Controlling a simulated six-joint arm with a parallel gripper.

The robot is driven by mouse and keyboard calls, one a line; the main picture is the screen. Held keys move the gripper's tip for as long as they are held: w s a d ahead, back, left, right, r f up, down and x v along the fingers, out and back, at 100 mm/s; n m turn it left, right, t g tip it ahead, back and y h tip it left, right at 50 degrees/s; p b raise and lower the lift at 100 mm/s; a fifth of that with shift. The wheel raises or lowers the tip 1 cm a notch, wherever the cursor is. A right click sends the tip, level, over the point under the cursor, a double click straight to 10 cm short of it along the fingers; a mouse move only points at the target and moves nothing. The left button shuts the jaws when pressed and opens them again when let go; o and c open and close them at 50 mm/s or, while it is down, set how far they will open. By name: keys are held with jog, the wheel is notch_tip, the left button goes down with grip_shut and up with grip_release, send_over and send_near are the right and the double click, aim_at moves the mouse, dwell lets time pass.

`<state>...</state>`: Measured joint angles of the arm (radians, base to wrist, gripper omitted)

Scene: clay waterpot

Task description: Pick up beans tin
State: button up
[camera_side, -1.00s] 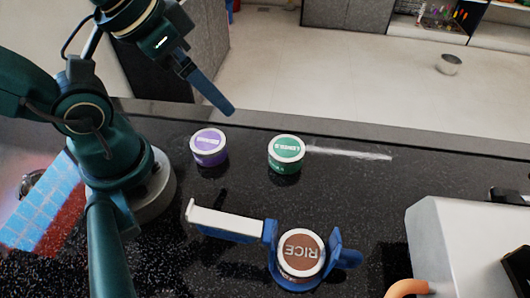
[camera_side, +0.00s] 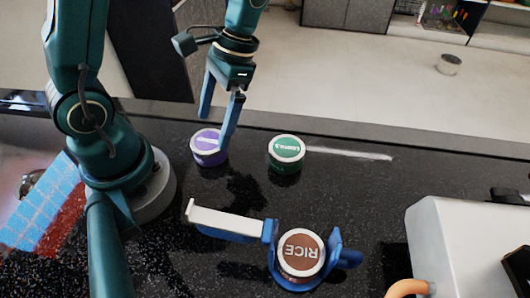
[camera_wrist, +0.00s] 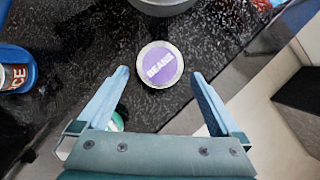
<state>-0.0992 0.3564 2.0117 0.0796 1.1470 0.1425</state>
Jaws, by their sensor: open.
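The beans tin is the short round one with a purple lid label; in the side view the tin (camera_side: 207,152) stands upright on the dark counter. In the wrist view the lid of the beans tin (camera_wrist: 160,65) reads BEANS and lies ahead of and roughly between my fingertips. My gripper (camera_side: 216,132) is open and empty, with its fingers pointing down near the tin; one finger partly overlaps the tin in the side view. In the wrist view my gripper (camera_wrist: 160,72) shows both fingers spread apart. I cannot tell the exact height of the fingertips above the lid.
A green-labelled tin (camera_side: 287,150) stands to the right of the beans tin. A rice tin (camera_side: 301,254) sits in a blue holder (camera_side: 342,257) with a white-topped arm (camera_side: 225,221) at the front. A white appliance (camera_side: 465,240) is at right. The counter between is clear.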

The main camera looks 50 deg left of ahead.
aim_at(208, 140)
jog(key=shift+x, duration=2.7)
jog(key=shift+s, duration=0.1)
jog(key=c, duration=1.4)
jog(key=shift+r, duration=0.2)
